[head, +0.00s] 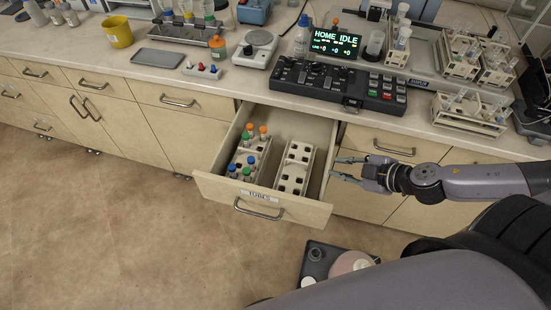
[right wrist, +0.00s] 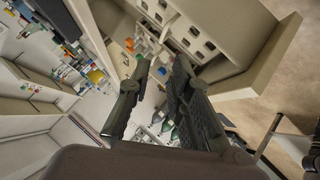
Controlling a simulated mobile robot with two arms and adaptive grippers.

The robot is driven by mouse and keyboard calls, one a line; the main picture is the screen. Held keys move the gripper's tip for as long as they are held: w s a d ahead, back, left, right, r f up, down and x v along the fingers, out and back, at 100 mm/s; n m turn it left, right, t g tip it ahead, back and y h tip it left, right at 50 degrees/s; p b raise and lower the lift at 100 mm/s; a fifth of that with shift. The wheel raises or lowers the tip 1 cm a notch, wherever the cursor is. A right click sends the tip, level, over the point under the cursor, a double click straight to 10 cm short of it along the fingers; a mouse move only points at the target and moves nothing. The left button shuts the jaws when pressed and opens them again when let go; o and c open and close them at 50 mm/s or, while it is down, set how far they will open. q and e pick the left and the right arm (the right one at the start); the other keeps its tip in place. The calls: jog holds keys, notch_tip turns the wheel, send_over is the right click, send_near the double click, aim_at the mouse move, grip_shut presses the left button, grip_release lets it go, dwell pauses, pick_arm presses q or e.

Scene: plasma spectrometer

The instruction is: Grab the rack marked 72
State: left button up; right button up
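No number 72 is readable on any rack. In the open drawer (head: 210,185), one pale rack (head: 239,157) holds tubes with orange, green and blue caps, and another pale rack (head: 294,166) beside it looks empty. More racks with tubes stand on the bench at the right, including a front one (head: 470,122) and two behind it (head: 457,62) (head: 496,77). My right gripper (head: 338,168) is open and empty, just right of the drawer, pointing left. In the right wrist view its fingers (right wrist: 122,103) are apart. My left gripper is not in view.
A black control panel (head: 335,85) sits at the bench edge behind the drawer, below a display reading HOME IDLE (head: 334,42). The drawer front (head: 300,208) bears a TUBES label and juts over the floor. Clear floor (head: 120,240) lies at left.

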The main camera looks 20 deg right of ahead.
aim_at(297, 162)
jog(key=b+x, duration=0.4)
jog(key=b, duration=0.2)
jog(key=shift+a, duration=0.25)
jog(key=shift+s+f+p+x, duration=0.1)
jog(key=shift+p+x, duration=0.5)
jog(key=shift+x, duration=2.55)
jog(key=shift+s+f+p+x, duration=0.15)
jog(key=shift+p+x, duration=0.45)
jog(key=shift+x, duration=2.55)
jog(key=shift+c, duration=0.2)
grip_shut()
